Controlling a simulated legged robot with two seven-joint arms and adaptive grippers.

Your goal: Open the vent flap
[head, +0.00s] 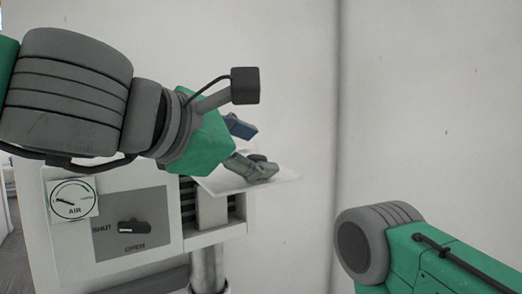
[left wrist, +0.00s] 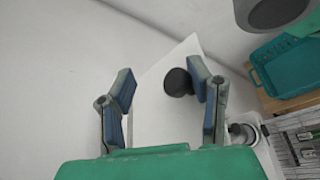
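The vent flap (head: 285,178) is a white panel standing out to the right from a white box, with dark vent slots (head: 237,207) showing below and behind it. It fills the middle of the left wrist view (left wrist: 152,110). A round black knob (left wrist: 177,82) sits on its face, partly hidden in the head view (head: 257,158). My left gripper (head: 256,150) is at the flap, fingers spread. In the left wrist view its open fingers (left wrist: 160,75) lie either side of the knob, which is close to the right finger; contact is unclear. My right gripper is out of view.
The box front (head: 75,260) carries an AIR gauge (head: 73,199) and a black lever (head: 134,227) marked SHUT and OPEN. A metal pipe (head: 207,268) runs below. A teal basket (left wrist: 285,65) shows at right in the left wrist view. The wall behind is plain.

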